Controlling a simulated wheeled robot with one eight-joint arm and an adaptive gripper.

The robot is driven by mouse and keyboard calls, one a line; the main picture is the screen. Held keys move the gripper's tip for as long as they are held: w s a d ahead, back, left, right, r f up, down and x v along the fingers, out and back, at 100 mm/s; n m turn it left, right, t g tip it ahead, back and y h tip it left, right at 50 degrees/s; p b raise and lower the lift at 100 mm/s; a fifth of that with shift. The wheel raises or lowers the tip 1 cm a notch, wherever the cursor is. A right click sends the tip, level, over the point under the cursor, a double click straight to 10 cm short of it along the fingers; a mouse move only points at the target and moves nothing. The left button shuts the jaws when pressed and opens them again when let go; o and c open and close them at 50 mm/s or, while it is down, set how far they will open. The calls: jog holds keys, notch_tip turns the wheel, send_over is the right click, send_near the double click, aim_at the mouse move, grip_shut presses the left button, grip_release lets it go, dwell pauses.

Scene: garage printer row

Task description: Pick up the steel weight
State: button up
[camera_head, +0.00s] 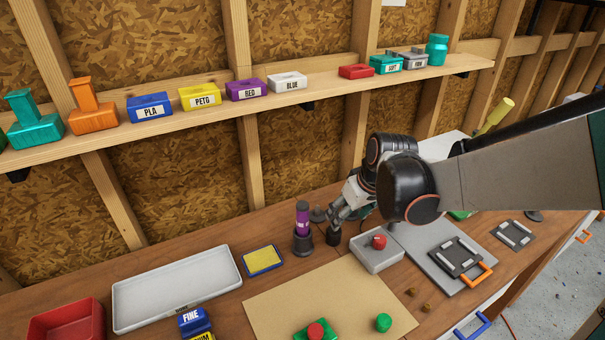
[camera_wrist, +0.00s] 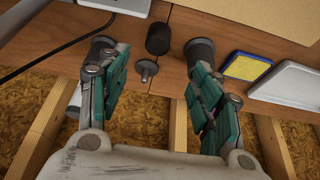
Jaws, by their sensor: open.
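A small grey knobbed metal piece, which looks like the steel weight (camera_head: 318,214), stands on the wooden bench near the back wall. In the wrist view the steel weight (camera_wrist: 147,70) shows between my two fingers, apart from both. My gripper (camera_head: 341,213) is open and empty above the bench, just right of the weight in the head view. In the wrist view my gripper (camera_wrist: 157,62) has its green-padded fingers spread wide. The exact height of the fingertips above the weight is hard to tell.
A black cylinder (camera_wrist: 157,39) stands beside the weight. A purple-topped piece with a dark base (camera_head: 303,228) stands close by, partly behind one finger in the wrist view. A shelf (camera_head: 225,101) runs above.

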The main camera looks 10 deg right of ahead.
aim_at(334, 233)
jog(key=b+x, duration=0.5)
jog(key=x, duration=0.9)
jog(key=shift+w+d+f, duration=0.15)
grip_shut()
